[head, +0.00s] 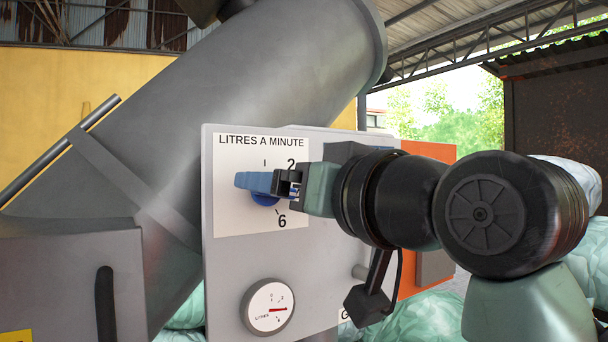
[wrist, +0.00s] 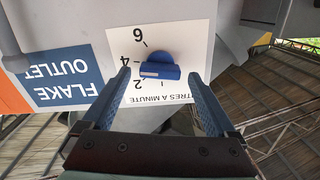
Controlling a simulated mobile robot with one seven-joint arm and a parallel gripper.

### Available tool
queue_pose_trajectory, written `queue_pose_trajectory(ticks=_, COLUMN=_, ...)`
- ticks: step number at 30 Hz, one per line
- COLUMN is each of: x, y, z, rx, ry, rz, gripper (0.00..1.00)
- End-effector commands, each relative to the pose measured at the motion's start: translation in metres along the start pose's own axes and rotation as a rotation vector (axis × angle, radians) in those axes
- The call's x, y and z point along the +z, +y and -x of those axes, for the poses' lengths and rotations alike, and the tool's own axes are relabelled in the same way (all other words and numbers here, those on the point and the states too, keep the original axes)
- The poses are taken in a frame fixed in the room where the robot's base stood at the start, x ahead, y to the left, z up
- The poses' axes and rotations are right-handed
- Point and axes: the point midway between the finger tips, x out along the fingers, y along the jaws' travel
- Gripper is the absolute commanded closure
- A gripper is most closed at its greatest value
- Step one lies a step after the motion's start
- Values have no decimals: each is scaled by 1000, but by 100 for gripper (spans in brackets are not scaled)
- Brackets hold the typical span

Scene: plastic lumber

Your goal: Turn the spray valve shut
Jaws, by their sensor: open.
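The spray valve is a blue knob (wrist: 160,66) on a white dial plate (wrist: 186,45) headed "LITRES A MINUTE". In the wrist view the plate appears upside down, and the knob's white-marked end points toward the 4. My gripper (wrist: 158,76) is open, with one finger to each side of the knob and visible gaps between. In the head view my gripper (head: 240,181) is in front of the dial, and only the lower part of the knob (head: 265,199) shows beneath a finger. The 4 is hidden there.
A round litres gauge (head: 268,307) with a red needle pointing right sits low on the grey panel (head: 230,265). A large grey slanted tube (head: 250,80) is behind. An orange panel (head: 428,151) stands to the right. A blue "FLAKE OUTLET" sign (wrist: 65,77) shows at left.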

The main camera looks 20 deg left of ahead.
Motion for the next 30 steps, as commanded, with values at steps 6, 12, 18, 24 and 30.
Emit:
queue_pose_trajectory(ticks=6, x=1, y=0, z=-1, rx=0, ry=0, rz=0, gripper=7)
queue_pose_trajectory(ticks=12, x=0, y=0, z=0, rx=0, ry=0, rz=0, gripper=40)
queue_pose_trajectory(ticks=18, x=0, y=0, z=0, rx=0, ry=0, rz=0, gripper=76)
queue_pose_trajectory(ticks=24, x=0, y=0, z=0, rx=0, ry=0, rz=2, gripper=93)
queue_pose_trajectory(ticks=30, x=1, y=0, z=0, rx=0, ry=0, rz=39, gripper=93)
